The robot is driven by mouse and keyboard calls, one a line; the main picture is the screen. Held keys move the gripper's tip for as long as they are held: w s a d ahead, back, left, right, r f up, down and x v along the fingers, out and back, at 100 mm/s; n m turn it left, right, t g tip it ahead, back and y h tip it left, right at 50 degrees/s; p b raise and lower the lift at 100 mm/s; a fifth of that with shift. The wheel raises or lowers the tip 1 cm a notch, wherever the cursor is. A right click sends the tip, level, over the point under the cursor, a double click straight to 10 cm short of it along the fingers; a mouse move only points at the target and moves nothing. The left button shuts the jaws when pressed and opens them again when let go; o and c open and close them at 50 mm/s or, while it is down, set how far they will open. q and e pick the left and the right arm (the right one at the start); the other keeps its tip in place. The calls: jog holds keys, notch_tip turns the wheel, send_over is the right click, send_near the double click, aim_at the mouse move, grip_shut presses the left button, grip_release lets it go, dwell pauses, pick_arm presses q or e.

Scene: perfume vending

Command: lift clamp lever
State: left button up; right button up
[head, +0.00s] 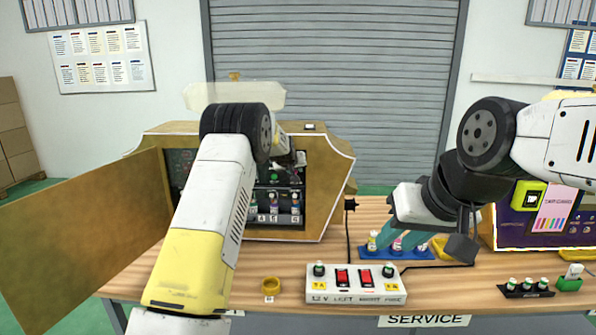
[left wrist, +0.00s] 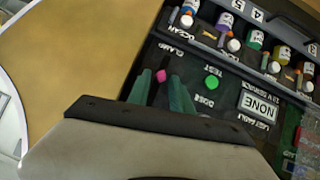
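The clamp lever shows as a small pink knob (left wrist: 161,76) on the dark panel near the CLAMP label in the left wrist view. My left gripper (left wrist: 160,84) has its two teal fingers apart, one on either side of the knob, with gaps visible. I cannot tell how deep the fingers reach around it. In the head view my left arm reaches into the open vending cabinet (head: 325,205) and hides the lever. My right gripper (head: 392,242) is at the right, low over the blue tray of small bottles; whether its fingers are apart is unclear.
A green button (left wrist: 211,82) sits beside the knob. Several perfume bottles (head: 273,203) stand in the cabinet's rack. The cabinet door (head: 85,235) hangs open at left.

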pick_arm(q)
jog(key=shift+s+r, duration=0.1)
jog(key=d+v, duration=0.1)
jog(key=v, duration=0.6)
jog(key=shift+s+a, duration=0.25)
jog(key=shift+a, duration=0.25)
jog(key=shift+r, duration=0.1)
